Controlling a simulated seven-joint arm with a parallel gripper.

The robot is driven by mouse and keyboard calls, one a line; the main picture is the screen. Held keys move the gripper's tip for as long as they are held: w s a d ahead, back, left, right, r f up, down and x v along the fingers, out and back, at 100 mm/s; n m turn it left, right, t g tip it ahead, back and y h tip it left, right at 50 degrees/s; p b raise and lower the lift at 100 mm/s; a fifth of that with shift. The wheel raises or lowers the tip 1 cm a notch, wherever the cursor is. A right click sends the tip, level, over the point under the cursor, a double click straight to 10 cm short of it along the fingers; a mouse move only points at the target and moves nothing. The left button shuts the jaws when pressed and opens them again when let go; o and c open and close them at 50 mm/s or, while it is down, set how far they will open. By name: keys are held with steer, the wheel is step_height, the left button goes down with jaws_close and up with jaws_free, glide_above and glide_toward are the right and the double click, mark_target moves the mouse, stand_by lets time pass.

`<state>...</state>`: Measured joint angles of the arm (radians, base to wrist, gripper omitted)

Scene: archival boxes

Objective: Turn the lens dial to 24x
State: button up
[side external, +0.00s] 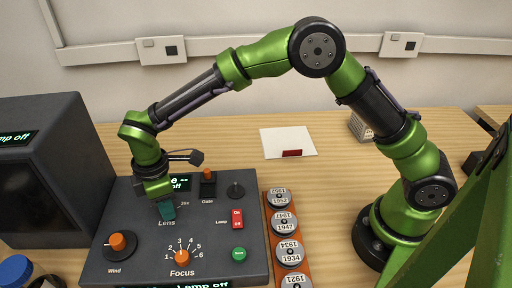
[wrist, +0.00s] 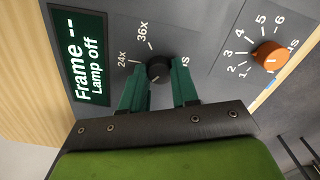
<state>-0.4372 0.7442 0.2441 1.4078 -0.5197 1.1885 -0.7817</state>
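The lens dial (wrist: 159,69) is a small black knob on the grey control panel, seen between my two green fingertips in the wrist view. Its scale shows 24x, 36x and a further mark partly hidden by a finger. I cannot read where its pointer stands. My gripper (wrist: 160,78) is down at the dial with one finger on each side, close against it with no clear gap. In the side view my gripper (side external: 166,210) stands over the Lens label and hides the dial. The display (wrist: 80,55) reads "Frame --" and "Lamp off".
An orange Focus dial (side external: 182,258) and a Wind dial (side external: 117,242) stand close by. The Gain slider (side external: 207,176), black lever (side external: 235,190), red Lamp switch (side external: 237,218) and green button (side external: 239,254) lie to the right. A rack of labelled canisters (side external: 285,222) stands beside the panel.

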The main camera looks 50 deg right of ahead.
jaws_close()
steer(key=shift+m, duration=0.3)
steer(key=m, duration=1)
steer(key=shift+m, duration=0.3)
steer(key=o, duration=0.8)
jaws_free()
steer(key=shift+c, duration=0.2)
